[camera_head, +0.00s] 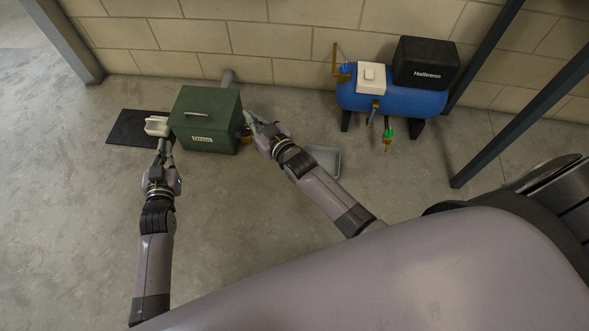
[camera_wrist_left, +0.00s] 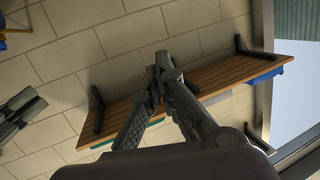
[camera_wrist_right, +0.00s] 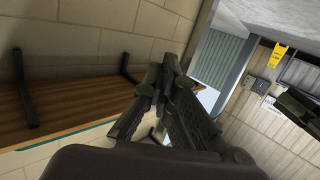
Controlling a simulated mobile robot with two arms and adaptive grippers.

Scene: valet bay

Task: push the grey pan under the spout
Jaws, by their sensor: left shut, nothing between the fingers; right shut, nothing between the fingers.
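The grey pan (camera_head: 326,158) lies on the floor just right of my right arm, which hides part of it. A drain fitting with a green part (camera_head: 388,130) hangs under the blue tank, right of and behind the pan. A brass fitting (camera_head: 246,131) also shows at the right side of the green box; I cannot tell which is the spout. My right gripper (camera_head: 252,119) is shut and empty by the box's right side, left of the pan. My left gripper (camera_head: 163,143) is shut and empty at the box's left side, near a white part (camera_head: 157,125).
The green box (camera_head: 205,118) stands between my grippers, with a dark mat (camera_head: 130,128) to its left. The blue tank (camera_head: 400,100) with a black housing (camera_head: 427,62) stands by the block wall. Dark slanted posts (camera_head: 520,120) rise at right. Floor between pan and tank looks clear.

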